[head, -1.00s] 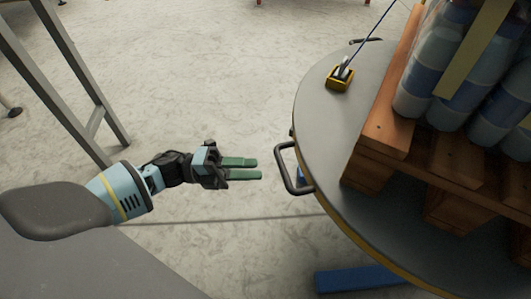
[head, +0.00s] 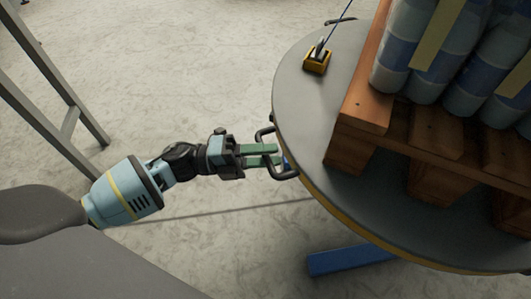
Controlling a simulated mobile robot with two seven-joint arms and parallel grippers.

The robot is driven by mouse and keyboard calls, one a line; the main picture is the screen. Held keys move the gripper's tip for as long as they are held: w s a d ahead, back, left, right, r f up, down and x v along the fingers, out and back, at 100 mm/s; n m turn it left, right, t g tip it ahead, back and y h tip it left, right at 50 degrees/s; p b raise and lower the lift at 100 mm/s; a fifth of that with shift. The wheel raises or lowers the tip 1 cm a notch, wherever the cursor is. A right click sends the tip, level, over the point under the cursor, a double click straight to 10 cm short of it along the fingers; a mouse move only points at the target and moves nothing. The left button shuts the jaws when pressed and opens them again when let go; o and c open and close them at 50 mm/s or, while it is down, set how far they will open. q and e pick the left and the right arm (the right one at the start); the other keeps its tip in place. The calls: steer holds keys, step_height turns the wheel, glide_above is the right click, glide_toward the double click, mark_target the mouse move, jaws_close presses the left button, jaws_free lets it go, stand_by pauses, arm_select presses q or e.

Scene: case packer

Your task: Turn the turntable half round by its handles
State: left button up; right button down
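The turntable (head: 300,110) is a round grey disc with a yellow-edged rim, filling the right side of the head view. A dark loop handle (head: 286,176) sticks out from its left rim. A second dark handle (head: 340,20) shows at the far rim. My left gripper (head: 278,155) has green fingers that reach the near handle and overlap its outer bar. A gap shows between the fingers, so it looks open. I cannot tell whether the fingers touch the bar. My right gripper is out of view.
A wooden pallet (head: 364,105) loaded with blue-and-white bottles (head: 409,55) stands on the turntable. A yellow-black block with a rod (head: 318,62) sits near its rim. A blue bar (head: 350,258) lies below the rim. A grey metal frame (head: 62,125) stands at left; floor between is clear.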

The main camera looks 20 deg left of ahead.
arm_select(q)
jaws_close()
steer(key=shift+a, duration=0.1)
stand_by(0.4)
